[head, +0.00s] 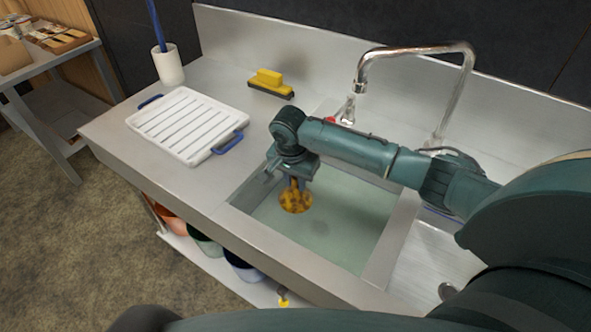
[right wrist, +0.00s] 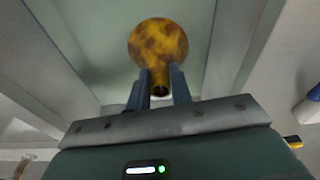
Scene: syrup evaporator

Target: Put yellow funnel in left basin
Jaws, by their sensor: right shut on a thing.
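The yellow funnel (head: 296,199) has brown stains and is in my right gripper (head: 293,180), over the left basin (head: 345,215) near its left side. The right gripper is shut on the funnel's narrow stem, with the wide mouth facing down. In the right wrist view the funnel (right wrist: 158,45) sits between the two fingers (right wrist: 161,88), with the basin floor (right wrist: 195,30) behind it. I cannot tell whether the funnel touches the water or floor of the basin. My left gripper is not in view.
A white drying rack (head: 188,122) with blue handles lies left of the basin. A yellow brush (head: 270,82) and a white cup (head: 169,66) stand behind it. The chrome faucet (head: 415,50) arches behind the basin. Another basin (head: 432,262) is at right, partly hidden by my arm.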

